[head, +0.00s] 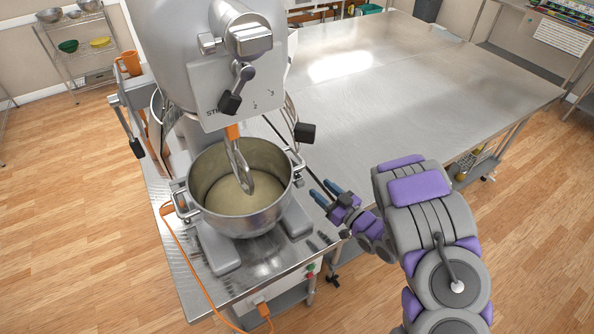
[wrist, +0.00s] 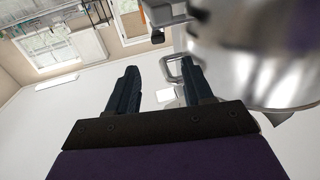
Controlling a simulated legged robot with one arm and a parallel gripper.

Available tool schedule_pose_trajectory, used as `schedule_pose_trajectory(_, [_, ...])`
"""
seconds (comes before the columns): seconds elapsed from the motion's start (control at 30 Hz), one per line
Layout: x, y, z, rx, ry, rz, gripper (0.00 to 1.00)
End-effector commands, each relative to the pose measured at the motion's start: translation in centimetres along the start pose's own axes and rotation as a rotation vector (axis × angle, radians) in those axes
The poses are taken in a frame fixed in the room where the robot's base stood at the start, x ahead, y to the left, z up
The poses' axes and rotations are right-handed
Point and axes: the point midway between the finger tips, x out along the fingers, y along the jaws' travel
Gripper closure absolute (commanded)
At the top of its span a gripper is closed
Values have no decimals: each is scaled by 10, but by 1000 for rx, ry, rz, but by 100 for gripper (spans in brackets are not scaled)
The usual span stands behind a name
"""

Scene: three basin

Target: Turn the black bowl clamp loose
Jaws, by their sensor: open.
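The steel mixer bowl (head: 242,215) sits on the mixer stand with pale dough inside. A black block-shaped knob (head: 305,132) stands at the mixer's right side, above the bowl's right handle (head: 297,163); I cannot tell for sure that it is the bowl clamp. A black knob also shows in the wrist view (wrist: 157,37), beyond the fingers. My gripper (head: 325,190) is open and empty, right of the bowl and apart from it. In the wrist view, the bowl (wrist: 255,75) fills the upper right, and a metal loop lies behind my right finger.
The mixer head (head: 215,50) with a dough hook (head: 240,165) hangs over the bowl. A steel table (head: 400,90) lies behind my gripper. An orange cable (head: 185,268) runs down the front left.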

Motion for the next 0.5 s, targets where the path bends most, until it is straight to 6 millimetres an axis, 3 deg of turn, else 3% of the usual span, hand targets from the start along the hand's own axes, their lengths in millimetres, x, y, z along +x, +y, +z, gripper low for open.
schedule_pose_trajectory(0.33, [78,-12,3,-10,-7,-5,49])
schedule_pose_trajectory(0.5, [104,-12,3,-10,-8,-2,49])
